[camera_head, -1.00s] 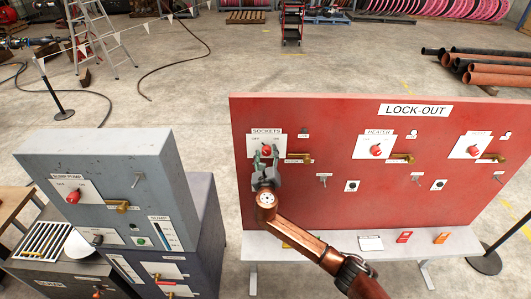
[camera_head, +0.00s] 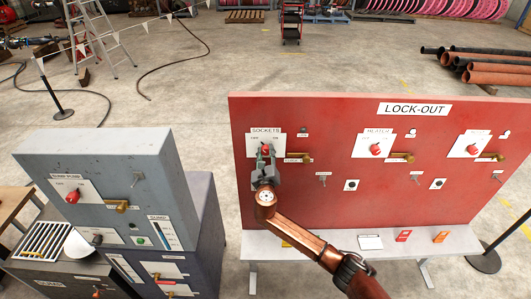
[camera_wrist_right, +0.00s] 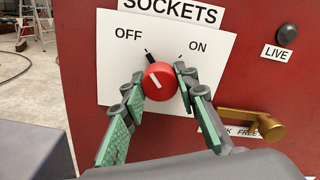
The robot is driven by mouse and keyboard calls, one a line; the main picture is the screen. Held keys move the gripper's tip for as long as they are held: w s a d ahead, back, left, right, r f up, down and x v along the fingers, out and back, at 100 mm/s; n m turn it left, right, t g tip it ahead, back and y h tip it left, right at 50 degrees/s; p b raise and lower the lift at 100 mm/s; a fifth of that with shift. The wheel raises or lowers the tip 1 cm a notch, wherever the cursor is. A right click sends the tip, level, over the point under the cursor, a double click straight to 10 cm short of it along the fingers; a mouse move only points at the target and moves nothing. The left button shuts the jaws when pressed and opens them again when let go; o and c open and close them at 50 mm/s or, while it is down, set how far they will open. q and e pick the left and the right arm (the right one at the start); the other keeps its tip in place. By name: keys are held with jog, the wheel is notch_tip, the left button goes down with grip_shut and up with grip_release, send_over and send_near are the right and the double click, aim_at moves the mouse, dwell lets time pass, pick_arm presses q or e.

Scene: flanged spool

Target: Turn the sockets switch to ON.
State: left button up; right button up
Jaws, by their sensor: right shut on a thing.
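The sockets switch is a round red knob (camera_wrist_right: 159,83) on a white plate (camera_wrist_right: 205,45) marked OFF at left and ON at right. In the right wrist view its white pointer line leans up and left, toward the OFF mark. The switch also shows in the head view, at the upper left of the red LOCK-OUT board (camera_head: 340,120). My right gripper (camera_wrist_right: 158,82) has one finger on each side of the knob and is shut on it; the gripper also shows in the head view (camera_head: 267,153). My left gripper is not in view.
A brass lever (camera_wrist_right: 250,122) sticks out just right of the sockets plate, close to the right finger. A LIVE lamp (camera_wrist_right: 286,34) sits above it. A heater switch (camera_head: 375,149) is farther right. A grey sump pump cabinet (camera_head: 110,170) stands at left.

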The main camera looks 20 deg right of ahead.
jog(key=shift+m, duration=0.4)
jog(key=m, duration=0.2)
jog(key=shift+f+m, duration=0.1)
jog(key=shift+m, duration=0.3)
jog(key=m+b, duration=0.1)
jog(key=m, duration=0.2)
jog(key=shift+m, duration=0.4)
jog(key=m+b, duration=0.2)
jog(key=m, duration=0.3)
jog(key=shift+m+b, duration=0.8)
jog(key=shift+m, duration=0.9)
jog(key=o, duration=1.2)
jog(key=shift+c, duration=0.2)
